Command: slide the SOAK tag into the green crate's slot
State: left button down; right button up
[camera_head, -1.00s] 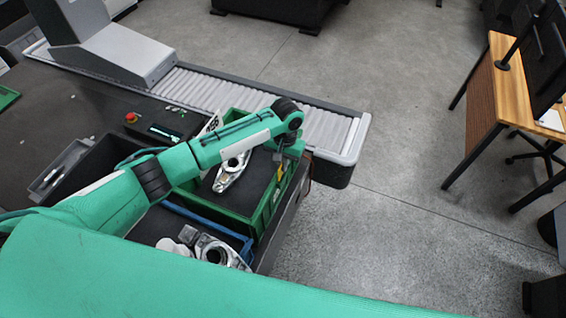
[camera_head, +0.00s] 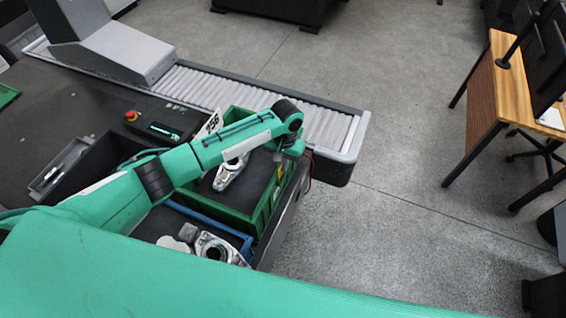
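The green crate (camera_head: 246,228) stands on the dark bench with a grey metal casting (camera_head: 229,176) inside it. My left arm reaches across the crate from the left. My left gripper (camera_head: 279,161) points down at the crate's right wall. A small yellow piece (camera_head: 279,173) shows just below the gripper, at that wall. It may be the SOAK tag, but no lettering can be read. The fingers are too small and hidden to tell whether they are shut on it. The slot cannot be made out. My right gripper is out of view.
A blue crate (camera_head: 207,219) with castings stands nearer me, beside the green one. A white "256" sign (camera_head: 213,124) stands behind my arm. A roller conveyor (camera_head: 205,92) runs behind. A red button (camera_head: 132,116) and a dark tray lie left.

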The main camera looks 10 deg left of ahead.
pick_arm(q)
jog(key=shift+f, duration=0.25)
jog(key=shift+f, duration=0.3)
jog(key=c, duration=1.3)
grip_release()
